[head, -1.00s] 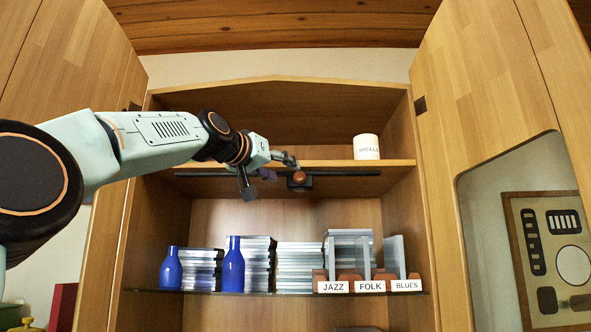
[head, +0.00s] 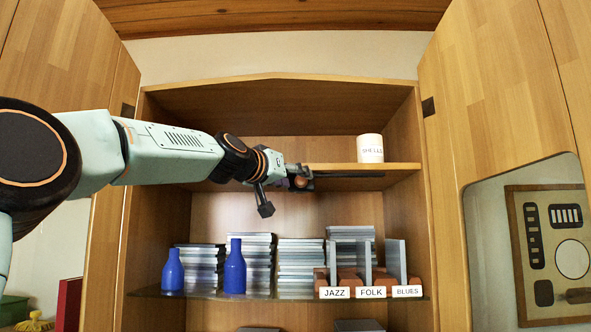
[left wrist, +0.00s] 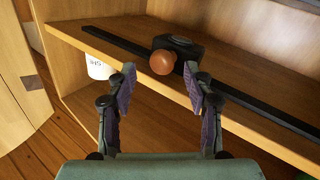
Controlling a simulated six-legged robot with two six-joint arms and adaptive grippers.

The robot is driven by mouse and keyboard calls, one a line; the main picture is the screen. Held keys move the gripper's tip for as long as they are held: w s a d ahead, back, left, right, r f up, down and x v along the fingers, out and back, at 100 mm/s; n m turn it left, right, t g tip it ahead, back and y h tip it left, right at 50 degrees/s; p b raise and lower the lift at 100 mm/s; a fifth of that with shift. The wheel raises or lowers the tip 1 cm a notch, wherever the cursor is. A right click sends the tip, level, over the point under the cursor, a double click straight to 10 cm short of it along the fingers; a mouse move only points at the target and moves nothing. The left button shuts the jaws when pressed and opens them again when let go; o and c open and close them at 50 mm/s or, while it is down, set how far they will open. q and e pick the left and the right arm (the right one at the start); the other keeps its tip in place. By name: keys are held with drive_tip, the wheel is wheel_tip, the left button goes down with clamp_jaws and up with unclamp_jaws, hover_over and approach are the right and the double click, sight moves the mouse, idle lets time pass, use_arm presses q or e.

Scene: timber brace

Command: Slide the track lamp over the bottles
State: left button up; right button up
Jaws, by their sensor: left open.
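The track lamp, a dark block with a round copper-coloured knob (left wrist: 163,62), hangs on a black track (head: 350,175) under the upper shelf. In the head view the lamp (head: 302,182) is partly hidden by my left gripper (head: 284,190). In the left wrist view my left gripper (left wrist: 163,88) is open and empty, with the knob just beyond and between its fingertips. I cannot tell whether they touch. Two blue bottles, one short (head: 172,271) and one tall (head: 235,268), stand on the lower shelf, left of the lamp. My right gripper is not in view.
A white mug (head: 370,148) stands on the upper shelf (head: 408,168), to the right. Stacks of cases (head: 301,264) and labelled dividers (head: 372,290) fill the lower shelf. Open cabinet doors (head: 495,100) flank both sides. Space between lamp and stacks is clear.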

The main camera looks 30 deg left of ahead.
use_arm(q)
drive_tip(key=shift+w, duration=0.65)
drive_tip(key=shift+w+a+f, duration=0.15)
drive_tip(key=shift+w+a, duration=0.1)
drive_tip(key=shift+s+d, duration=0.25)
drive_tip(key=shift+d, duration=0.05)
drive_tip(key=c, duration=0.5)
drive_tip(key=shift+w+a, duration=0.1)
clamp_jaws()
